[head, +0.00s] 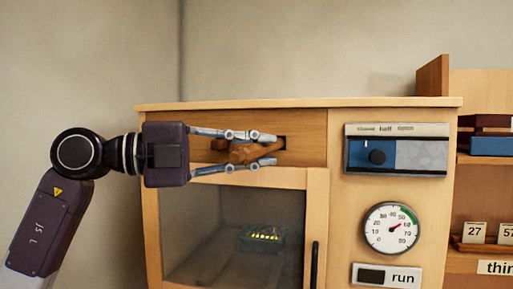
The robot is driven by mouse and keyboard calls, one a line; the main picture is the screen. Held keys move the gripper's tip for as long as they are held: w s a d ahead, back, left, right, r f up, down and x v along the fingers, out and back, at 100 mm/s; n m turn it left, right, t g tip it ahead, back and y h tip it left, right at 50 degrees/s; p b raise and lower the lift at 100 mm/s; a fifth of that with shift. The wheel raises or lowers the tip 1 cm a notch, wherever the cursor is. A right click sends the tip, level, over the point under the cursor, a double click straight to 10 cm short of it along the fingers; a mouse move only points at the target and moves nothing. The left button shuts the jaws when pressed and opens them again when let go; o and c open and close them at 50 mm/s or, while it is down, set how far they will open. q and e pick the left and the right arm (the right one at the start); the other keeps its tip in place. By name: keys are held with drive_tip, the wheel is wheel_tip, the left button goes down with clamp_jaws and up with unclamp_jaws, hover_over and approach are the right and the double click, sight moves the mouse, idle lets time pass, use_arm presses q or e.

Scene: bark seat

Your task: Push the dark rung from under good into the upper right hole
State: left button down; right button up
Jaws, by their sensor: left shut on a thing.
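My left gripper (269,149) comes in from the left in front of the cabinet's upper wooden panel (311,122). It is shut on a brown wooden rung (246,153), which lies between its two fingers. A dark hole (283,142) shows in the panel just past the fingertips, near the rung's right end. I cannot tell whether the rung's end touches the hole's edge or is inside it. Another dark opening (219,144) shows between the fingers, left of the rung. No label reading good is in view. My right gripper is not in view.
Below the panel is a glazed door (235,225) with a dark handle (315,265). To the right are a blue and grey switch panel (396,151), a round dial (391,228) and a run sign (387,276). Shelves with number cards (475,232) stand at far right.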

use_arm(q)
drive_tip(key=shift+w+d+p, duration=0.2)
drive_tip(key=shift+w+p, duration=0.2)
drive_tip(key=shift+w, duration=0.2)
drive_tip(key=shift+w+d+p, duration=0.2)
drive_tip(key=shift+w+p, duration=0.15)
drive_tip(key=shift+w, duration=0.2)
drive_tip(key=c, duration=1.7)
unclamp_jaws()
drive_tip(key=shift+c, duration=0.2)
drive_tip(key=shift+a, duration=0.1)
